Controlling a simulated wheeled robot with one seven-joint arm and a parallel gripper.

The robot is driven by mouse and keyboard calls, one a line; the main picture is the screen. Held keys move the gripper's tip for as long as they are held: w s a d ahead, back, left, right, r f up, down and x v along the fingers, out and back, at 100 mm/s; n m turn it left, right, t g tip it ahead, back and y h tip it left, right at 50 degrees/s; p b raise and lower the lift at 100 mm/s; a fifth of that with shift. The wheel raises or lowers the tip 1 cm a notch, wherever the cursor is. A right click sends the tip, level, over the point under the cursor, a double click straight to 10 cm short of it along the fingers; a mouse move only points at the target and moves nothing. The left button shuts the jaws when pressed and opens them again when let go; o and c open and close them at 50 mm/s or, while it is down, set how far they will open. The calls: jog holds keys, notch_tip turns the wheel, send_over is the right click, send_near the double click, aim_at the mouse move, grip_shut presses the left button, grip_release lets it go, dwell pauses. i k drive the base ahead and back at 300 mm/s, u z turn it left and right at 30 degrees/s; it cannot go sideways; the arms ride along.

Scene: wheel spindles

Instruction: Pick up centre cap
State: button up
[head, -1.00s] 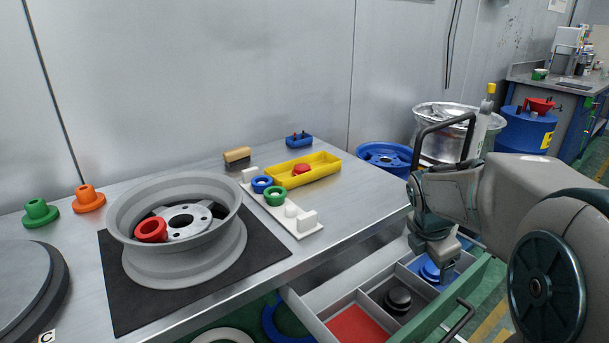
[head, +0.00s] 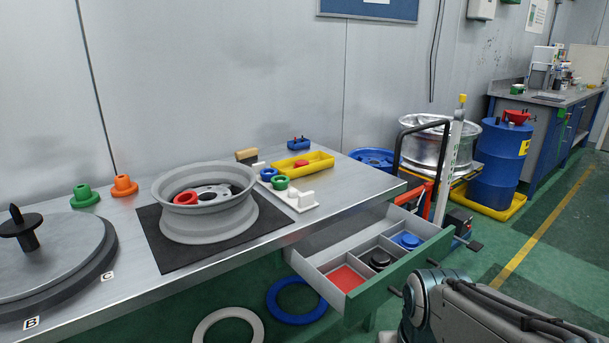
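An open drawer (head: 352,307) below the bench has several compartments. A black round cap with a knob (head: 379,260) sits in the middle one. A blue round cap (head: 407,241) sits in the far one. The near one has a bare red floor. I cannot tell from looks which piece is the centre cap. A grey wheel rim (head: 208,222) lies flat on a black mat, with a red ring (head: 186,198) inside it. My gripper is not in view; only part of my arm shows at the lower right.
Green (head: 84,197) and orange (head: 124,186) flanged pieces stand at the left. A trolley with a silver wheel stands beyond the drawer.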

aim_at(299, 162)
jog(key=k, duration=1)
jog(key=u, duration=0.7)
jog(key=i, duration=1.4)
jog(key=z, duration=0.4)
